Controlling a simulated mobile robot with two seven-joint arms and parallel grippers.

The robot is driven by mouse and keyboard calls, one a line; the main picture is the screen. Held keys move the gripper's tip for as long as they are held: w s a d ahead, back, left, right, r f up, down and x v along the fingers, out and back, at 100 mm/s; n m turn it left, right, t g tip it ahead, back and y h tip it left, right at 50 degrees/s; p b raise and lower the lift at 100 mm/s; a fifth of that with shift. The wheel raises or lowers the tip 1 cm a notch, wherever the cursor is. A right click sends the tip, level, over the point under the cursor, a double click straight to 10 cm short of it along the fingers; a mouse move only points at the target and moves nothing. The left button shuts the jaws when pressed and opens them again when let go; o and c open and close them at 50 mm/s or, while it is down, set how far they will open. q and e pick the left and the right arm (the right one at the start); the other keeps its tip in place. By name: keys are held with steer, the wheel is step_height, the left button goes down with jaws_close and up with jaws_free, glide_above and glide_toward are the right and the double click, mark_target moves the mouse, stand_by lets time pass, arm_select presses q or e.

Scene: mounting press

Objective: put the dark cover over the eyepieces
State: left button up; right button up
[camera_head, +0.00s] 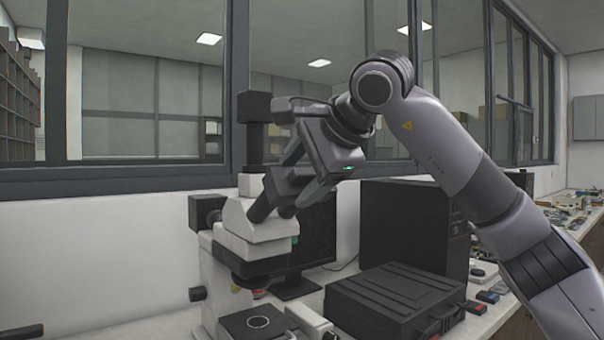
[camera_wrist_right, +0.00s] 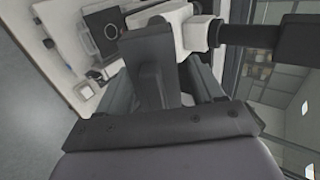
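The white and black microscope (camera_head: 265,226) stands left of centre in the head view. Its two dark eyepieces (camera_head: 265,205) slant up to the right. The dark cover (camera_head: 287,179) is a blocky piece at their upper ends; it also shows in the wrist view (camera_wrist_right: 150,62). My right gripper (camera_head: 296,176) comes from the upper right, with its fingers on both sides of the cover, shut on it. The eyepiece tubes come out below the cover. I cannot tell how far it sits over them. My left gripper is not in view.
A dark post with a block on top (camera_head: 254,107) rises from the microscope, close to my right gripper. A black case (camera_head: 393,297) lies on the bench to the right. A monitor (camera_head: 312,238) and a black box (camera_head: 412,224) stand behind. Small items lie farther right.

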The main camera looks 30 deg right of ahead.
steer(key=shift+o, duration=0.7)
steer(key=v, duration=0.7)
steer(key=shift+b, duration=0.3)
